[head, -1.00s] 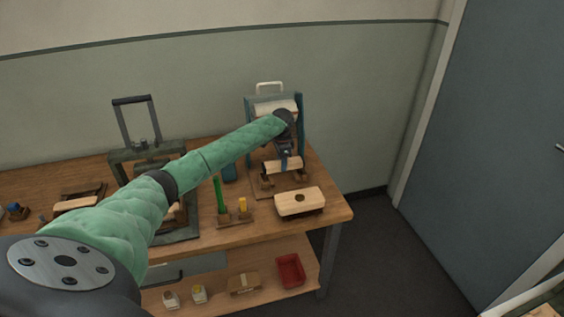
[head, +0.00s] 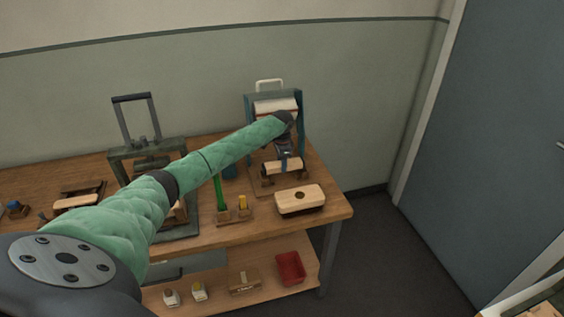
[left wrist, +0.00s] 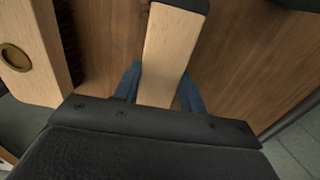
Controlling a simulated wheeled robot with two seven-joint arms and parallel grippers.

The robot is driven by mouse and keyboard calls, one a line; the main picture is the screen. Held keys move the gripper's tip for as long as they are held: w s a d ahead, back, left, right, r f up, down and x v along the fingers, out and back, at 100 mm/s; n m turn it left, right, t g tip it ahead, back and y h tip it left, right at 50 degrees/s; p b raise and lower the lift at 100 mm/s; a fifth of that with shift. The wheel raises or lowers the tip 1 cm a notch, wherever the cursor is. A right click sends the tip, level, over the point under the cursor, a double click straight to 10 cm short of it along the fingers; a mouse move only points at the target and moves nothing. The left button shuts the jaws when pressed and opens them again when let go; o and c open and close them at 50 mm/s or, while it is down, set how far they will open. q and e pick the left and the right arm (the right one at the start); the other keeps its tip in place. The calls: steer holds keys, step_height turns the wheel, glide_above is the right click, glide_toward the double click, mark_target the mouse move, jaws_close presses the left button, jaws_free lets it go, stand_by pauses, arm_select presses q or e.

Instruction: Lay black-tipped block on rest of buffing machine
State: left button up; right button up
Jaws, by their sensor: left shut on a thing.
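My left gripper (head: 285,158) is shut on a pale wooden block (head: 280,168), in front of the buffing machine (head: 301,120) with its blue frame and pale roller. The left wrist view shows the block (left wrist: 168,60) between the two blue fingers (left wrist: 160,88), its far end dark. The block lies crosswise, roughly level, at the small brown supports of the rest (head: 267,181). I cannot tell whether it touches them. The dark tip is too small to make out in the head view. My right gripper is out of view.
A wooden brush body with a round inset (head: 299,200) lies close in front, near the bench's (head: 335,212) right corner; it also shows in the left wrist view (left wrist: 15,58). A small stand with green and yellow pegs (head: 237,216) is to the left. A dark press frame (head: 147,153) stands further left.

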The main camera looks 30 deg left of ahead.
arm_select(q)
steer(key=shift+f, duration=0.25)
steer(key=shift+f, duration=0.35)
steer(key=shift+f, duration=1.05)
stand_by(0.6)
steer(key=o, duration=1.6)
steer(key=shift+s+d+f, duration=0.1)
steer(key=shift+c, duration=0.2)
